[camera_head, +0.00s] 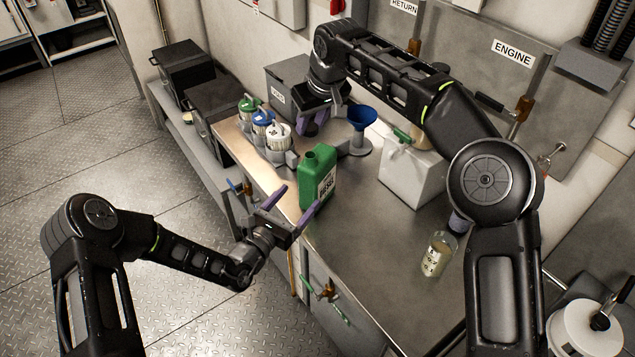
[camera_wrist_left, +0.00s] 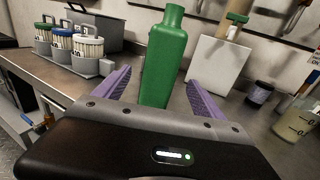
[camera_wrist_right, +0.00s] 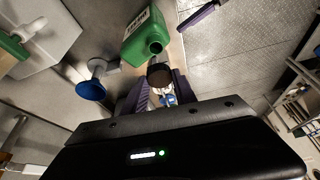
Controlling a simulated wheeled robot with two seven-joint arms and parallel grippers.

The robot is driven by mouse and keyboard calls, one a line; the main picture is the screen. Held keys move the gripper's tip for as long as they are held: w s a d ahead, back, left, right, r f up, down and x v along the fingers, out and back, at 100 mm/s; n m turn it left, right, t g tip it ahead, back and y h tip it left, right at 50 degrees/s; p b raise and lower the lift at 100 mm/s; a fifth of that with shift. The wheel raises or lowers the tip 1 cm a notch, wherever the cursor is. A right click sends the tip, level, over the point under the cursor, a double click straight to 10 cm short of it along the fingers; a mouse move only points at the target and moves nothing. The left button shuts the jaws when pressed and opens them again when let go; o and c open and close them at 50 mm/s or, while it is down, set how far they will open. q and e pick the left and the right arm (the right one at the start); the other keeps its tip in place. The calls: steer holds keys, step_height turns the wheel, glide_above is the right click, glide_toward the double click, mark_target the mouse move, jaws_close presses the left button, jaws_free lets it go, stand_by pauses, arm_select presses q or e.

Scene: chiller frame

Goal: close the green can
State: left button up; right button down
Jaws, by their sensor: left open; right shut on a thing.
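The green can (camera_head: 317,180) stands upright on the steel worktop, its neck open at the top. My left gripper (camera_head: 299,196) is open at the near side of the can, low down. In the left wrist view the can (camera_wrist_left: 164,60) shows between the spread purple fingers, with a gap on each side. My right gripper (camera_head: 314,124) is above the worktop behind the can, shut on a dark round cap (camera_wrist_right: 160,75). In the right wrist view the can's open mouth (camera_wrist_right: 155,47) lies just beyond the cap, which is apart from it in the head view.
A blue funnel (camera_head: 361,119) in a grey stand is right of my right gripper. A rack of several filter-like canisters (camera_head: 277,135) stands left of the can. A white box (camera_head: 412,172) and a jar (camera_head: 438,254) are to the right.

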arm_select(q)
steer(key=x, duration=1)
steer(key=shift+d, duration=0.15)
jaws_close()
stand_by(0.6)
